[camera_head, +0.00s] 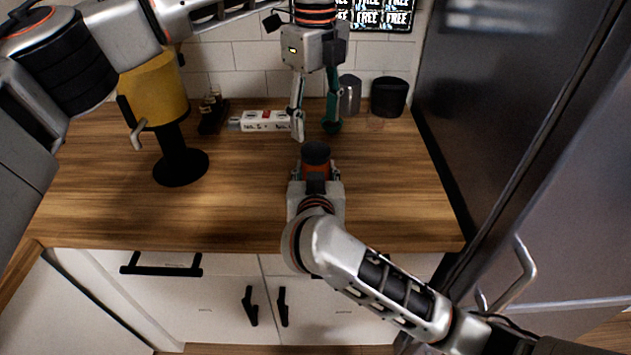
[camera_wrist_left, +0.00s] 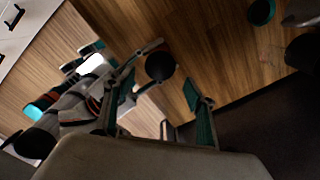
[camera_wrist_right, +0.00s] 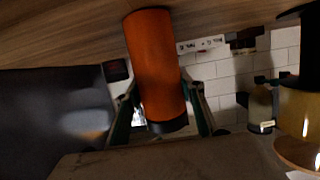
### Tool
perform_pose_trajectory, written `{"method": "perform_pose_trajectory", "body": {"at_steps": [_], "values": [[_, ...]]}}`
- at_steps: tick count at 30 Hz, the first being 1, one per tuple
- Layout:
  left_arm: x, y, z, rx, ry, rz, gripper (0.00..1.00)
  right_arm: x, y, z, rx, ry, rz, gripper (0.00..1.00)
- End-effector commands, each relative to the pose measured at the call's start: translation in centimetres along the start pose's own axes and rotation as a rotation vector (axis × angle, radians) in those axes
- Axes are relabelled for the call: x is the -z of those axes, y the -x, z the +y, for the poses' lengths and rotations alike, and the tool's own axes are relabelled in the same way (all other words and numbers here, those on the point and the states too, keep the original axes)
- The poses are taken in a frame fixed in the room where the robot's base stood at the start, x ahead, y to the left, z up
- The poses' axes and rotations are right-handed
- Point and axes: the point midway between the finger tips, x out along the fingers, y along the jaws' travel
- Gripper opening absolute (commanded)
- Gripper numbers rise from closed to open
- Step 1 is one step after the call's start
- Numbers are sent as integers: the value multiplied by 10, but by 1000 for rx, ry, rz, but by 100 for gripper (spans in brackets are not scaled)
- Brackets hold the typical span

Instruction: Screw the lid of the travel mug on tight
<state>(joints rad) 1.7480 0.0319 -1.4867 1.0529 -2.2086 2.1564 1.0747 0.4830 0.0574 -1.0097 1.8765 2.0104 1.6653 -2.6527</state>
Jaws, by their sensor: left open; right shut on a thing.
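The travel mug (camera_head: 318,171) is an orange cylinder standing on the wooden counter. Its dark round lid (camera_head: 316,152) sits at its top; how tight it is cannot be told. My right gripper (camera_head: 316,176) is shut around the mug from the front; the right wrist view shows the orange body (camera_wrist_right: 152,60) between its fingers and the black lid (camera_wrist_right: 168,126) at its end, upside down. My left gripper (camera_head: 315,131) points down above the lid, open, its fingers apart. In the left wrist view the lid (camera_wrist_left: 160,66) shows between the spread fingers, nearer one of them.
A yellow-topped black stand (camera_head: 180,165) is at the left. A dark canister (camera_head: 389,97) and a grey one (camera_head: 349,94) stand at the back right. A tall dark fridge (camera_head: 500,110) borders the right.

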Motion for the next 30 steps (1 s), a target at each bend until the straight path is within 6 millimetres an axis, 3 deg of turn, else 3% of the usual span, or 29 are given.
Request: {"method": "perform_pose_trajectory", "body": {"at_steps": [13,18,27,28,30], "values": [[0,-62,0,-1,-2,2,56,-1,0,0,0,0,-2,0],[0,-72,0,0,-1,0,56,-1,0,0,0,0,-2,0],[0,-74,0,1,-1,0,56,-1,0,0,0,0,-2,0],[0,-74,0,1,-1,0,53,-1,0,0,0,0,-2,0],[0,-74,0,1,-1,0,35,-1,0,0,0,0,-2,0]]}}
